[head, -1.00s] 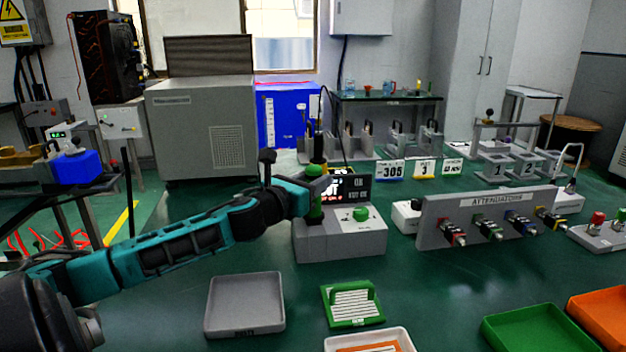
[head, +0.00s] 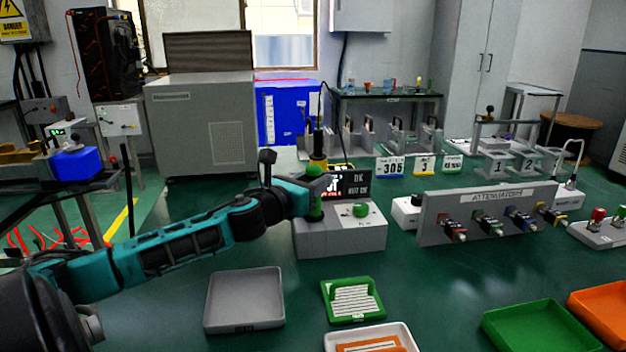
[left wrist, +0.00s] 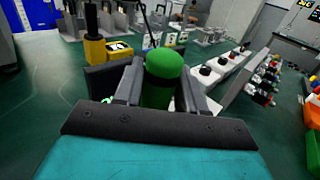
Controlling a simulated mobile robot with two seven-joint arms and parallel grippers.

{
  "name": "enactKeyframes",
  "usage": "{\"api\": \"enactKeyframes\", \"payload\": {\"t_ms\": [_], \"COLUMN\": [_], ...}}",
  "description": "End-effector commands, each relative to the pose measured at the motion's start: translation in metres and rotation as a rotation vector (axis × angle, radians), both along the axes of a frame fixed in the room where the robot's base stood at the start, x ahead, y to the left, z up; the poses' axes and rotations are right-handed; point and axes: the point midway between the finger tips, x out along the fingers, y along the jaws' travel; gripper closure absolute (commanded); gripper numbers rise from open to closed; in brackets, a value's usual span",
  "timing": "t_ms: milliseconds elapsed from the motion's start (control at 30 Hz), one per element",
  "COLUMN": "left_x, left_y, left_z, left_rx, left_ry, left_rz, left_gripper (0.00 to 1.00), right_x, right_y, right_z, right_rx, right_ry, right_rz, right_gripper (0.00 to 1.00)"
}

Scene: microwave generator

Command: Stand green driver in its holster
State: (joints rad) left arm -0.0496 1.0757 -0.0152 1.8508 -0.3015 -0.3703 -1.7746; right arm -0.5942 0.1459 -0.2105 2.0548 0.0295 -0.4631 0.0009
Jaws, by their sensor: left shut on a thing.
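The green driver is held upright in my left gripper (head: 316,190). Its green handle (head: 314,170) shows above the jaws, and a green part (head: 314,209) shows below them. In the left wrist view the rounded green top (left wrist: 165,64) sits between the two dark fingers, which are shut on it. The driver is over the left part of a grey box (head: 340,243) with a green knob (head: 360,210) and a small display (head: 355,187). Its lower end is hidden, so I cannot tell whether it is in a holster there. My right gripper is not in view.
An attenuator panel (head: 485,215) is to the right. A grey tray (head: 245,299) and a green card holder (head: 352,300) lie in front.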

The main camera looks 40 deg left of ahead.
Motion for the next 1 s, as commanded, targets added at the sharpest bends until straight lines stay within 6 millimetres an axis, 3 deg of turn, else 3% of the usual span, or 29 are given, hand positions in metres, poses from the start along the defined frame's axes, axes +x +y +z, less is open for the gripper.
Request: {"api": "enactKeyframes", "payload": {"t_ms": [867, 900, 1000], "left_x": [0.0002, 0.0002, 0.0002], "left_y": [0.0002, 0.0002, 0.0002], "left_z": [-0.0030, -0.0032, -0.0035], "left_rx": [0.000, 0.000, 0.000], "left_ry": [-0.003, -0.003, -0.002], "left_rz": [0.000, 0.000, 0.000], "left_gripper": [0.96, 0.59, 0.49], "right_x": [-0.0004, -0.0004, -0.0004], "right_y": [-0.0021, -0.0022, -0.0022], "right_z": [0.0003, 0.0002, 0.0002], "right_rx": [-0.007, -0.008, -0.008], "right_ry": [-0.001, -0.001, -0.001], "right_rz": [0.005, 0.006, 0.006], "right_gripper": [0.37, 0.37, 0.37]}}
